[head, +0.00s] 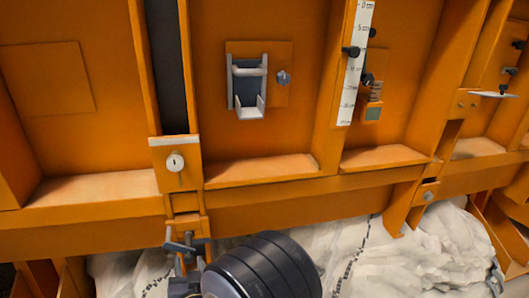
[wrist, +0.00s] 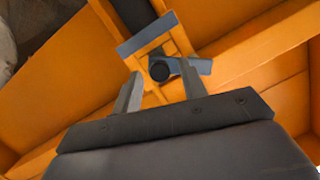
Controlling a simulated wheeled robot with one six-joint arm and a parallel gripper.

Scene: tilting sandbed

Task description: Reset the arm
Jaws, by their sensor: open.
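In the wrist view my gripper (wrist: 161,84) is open, with one grey finger on each side. A black round knob with a grey lever (wrist: 162,69) on an orange bracket (wrist: 155,40) shows between and beyond the fingertips. I cannot tell whether the fingers touch it. In the head view the black wrist part of my arm (head: 265,268) is at the bottom centre. Grey metal pieces (head: 180,245) show left of it, below the orange post; which of them are my fingers is hard to tell.
An orange ribbed steel wall (head: 260,188) fills the head view. It carries a grey cradle (head: 248,88), a white scale (head: 354,60) with a black pointer, and a round lock plate (head: 175,162). Pale crumpled sheeting (head: 420,255) lies below.

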